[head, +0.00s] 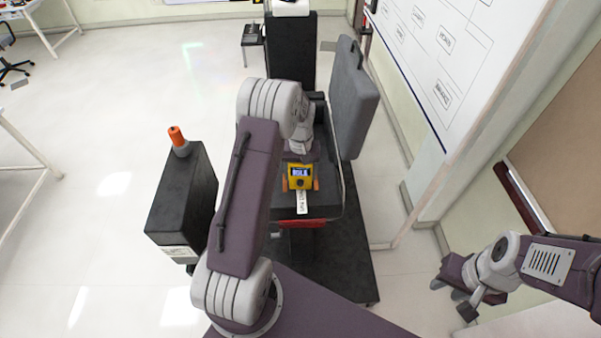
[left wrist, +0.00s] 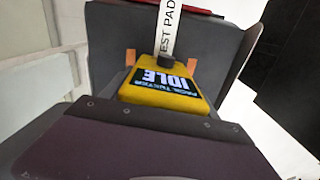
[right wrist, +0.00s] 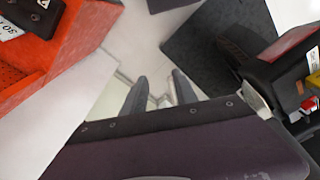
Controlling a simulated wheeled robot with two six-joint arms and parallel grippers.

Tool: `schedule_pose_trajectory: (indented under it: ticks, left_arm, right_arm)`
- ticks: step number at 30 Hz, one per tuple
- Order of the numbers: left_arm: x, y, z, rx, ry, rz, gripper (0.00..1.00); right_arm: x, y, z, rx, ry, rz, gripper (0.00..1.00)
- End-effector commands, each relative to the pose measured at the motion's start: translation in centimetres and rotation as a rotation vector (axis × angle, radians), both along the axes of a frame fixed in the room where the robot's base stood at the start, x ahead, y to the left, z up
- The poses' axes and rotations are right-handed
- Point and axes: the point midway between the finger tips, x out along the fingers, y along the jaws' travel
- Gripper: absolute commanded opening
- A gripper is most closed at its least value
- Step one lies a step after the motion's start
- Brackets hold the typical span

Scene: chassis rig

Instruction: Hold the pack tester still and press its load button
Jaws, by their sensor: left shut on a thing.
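The yellow pack tester (head: 300,178) sits in the dark open case at the middle of the head view, its display reading IDLE. It also fills the middle of the left wrist view (left wrist: 160,98). A dark round knob, seemingly the load button (left wrist: 181,57), is on its far side there. Orange pieces flank the tester. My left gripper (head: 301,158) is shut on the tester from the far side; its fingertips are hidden. My right gripper (head: 449,290) is low at the right, away from the tester. Its grey fingers (right wrist: 161,92) are apart and empty.
A white TEST PAD strip (head: 302,204) lies beside the tester. The case's grey lid (head: 354,97) stands upright at right. A black box (head: 182,205) with an orange-topped item (head: 178,140) stands left. The whiteboard (head: 440,50) is at right.

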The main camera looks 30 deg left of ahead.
Motion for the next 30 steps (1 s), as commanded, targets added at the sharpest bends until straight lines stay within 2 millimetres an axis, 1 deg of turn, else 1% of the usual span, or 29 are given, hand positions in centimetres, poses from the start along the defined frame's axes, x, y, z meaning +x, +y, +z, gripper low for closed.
schedule_pose_trajectory:
  ticks: [4, 5, 6, 8, 9, 30]
  left_arm:
    - [0.02, 0.00, 0.04, 0.000, -0.001, 0.000, 0.14]
    - [0.02, 0.00, 0.04, 0.000, -0.001, 0.000, 0.14]
    - [0.02, 0.00, 0.04, 0.000, -0.001, 0.000, 0.14]
    - [0.02, 0.00, 0.04, 0.000, -0.001, 0.000, 0.14]
    - [0.02, 0.00, 0.04, 0.000, -0.001, 0.000, 0.14]
    - [0.02, 0.00, 0.04, 0.000, -0.001, 0.000, 0.14]
  right_arm:
    - [0.00, 0.00, 0.01, 0.000, 0.000, 0.000, 0.35]
    - [0.00, 0.00, 0.01, 0.000, 0.000, 0.000, 0.32]
    - [0.00, 0.00, 0.01, 0.000, 0.000, 0.000, 0.21]
    - [0.00, 0.00, 0.01, 0.000, 0.000, 0.000, 0.04]
    - [0.00, 0.00, 0.01, 0.000, 0.000, 0.000, 0.00]
    - [0.00, 0.00, 0.01, 0.000, 0.000, 0.000, 0.00]
